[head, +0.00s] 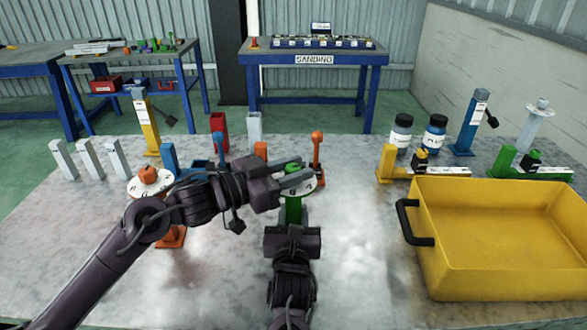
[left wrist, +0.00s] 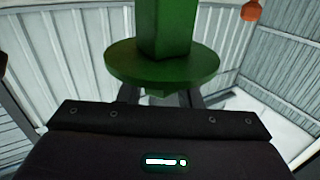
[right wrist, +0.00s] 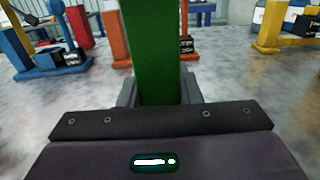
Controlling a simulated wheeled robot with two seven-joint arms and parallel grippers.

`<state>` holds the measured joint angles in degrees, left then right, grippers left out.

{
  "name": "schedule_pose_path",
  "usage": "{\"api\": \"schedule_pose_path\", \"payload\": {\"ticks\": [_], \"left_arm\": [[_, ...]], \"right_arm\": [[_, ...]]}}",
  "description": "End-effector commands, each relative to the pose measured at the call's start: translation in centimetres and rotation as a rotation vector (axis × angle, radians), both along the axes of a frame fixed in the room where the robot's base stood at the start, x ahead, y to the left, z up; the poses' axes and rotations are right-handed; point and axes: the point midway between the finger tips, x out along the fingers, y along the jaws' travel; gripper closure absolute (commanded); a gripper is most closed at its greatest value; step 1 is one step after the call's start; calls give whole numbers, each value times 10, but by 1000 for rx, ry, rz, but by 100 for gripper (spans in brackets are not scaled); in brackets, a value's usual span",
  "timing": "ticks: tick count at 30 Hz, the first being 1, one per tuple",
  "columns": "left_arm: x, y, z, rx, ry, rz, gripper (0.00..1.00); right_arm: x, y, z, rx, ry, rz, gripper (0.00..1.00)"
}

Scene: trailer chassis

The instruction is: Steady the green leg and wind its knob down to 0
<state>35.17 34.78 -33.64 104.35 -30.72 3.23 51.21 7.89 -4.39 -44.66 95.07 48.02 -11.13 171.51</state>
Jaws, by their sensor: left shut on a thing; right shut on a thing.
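The green leg (head: 293,212) stands upright near the middle of the table, with a white numbered dial (head: 311,187) and a green knob (head: 292,167) on top. My left gripper (head: 298,179) reaches in from the left and is shut on the knob. The left wrist view shows the disc's green underside (left wrist: 163,66) and the fingers beside the knob, mostly hidden. My right gripper (head: 293,228) is shut on the leg's column from the near side; the column also fills the middle of the right wrist view (right wrist: 152,50). The dial reading is too small to tell.
A yellow bin (head: 500,283) stands at the right front. An orange leg with a dial (head: 150,186) stands to the left, partly behind my left arm. Other coloured legs, two bottles (head: 434,134) and grey blocks (head: 90,158) line the back.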

Motion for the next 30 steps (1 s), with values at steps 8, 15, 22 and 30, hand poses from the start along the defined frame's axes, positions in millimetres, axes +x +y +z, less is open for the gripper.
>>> {"api": "schedule_pose_path", "payload": {"ticks": [8, 15, 22, 30], "left_arm": [[-1, -2, 0, -4, 0, 114, 92], [0, -2, 1, -7, 0, 324, 92], [1, 0, 1, -3, 1, 403, 92], [1, 1, 2, -3, -1, 403, 66]], "right_arm": [[0, 0, 0, 0, 1, 0, 100], [0, 0, 0, -1, 1, 1, 100], [0, 1, 0, -1, 1, 2, 100], [0, 1, -1, -2, 1, 2, 100]]}}
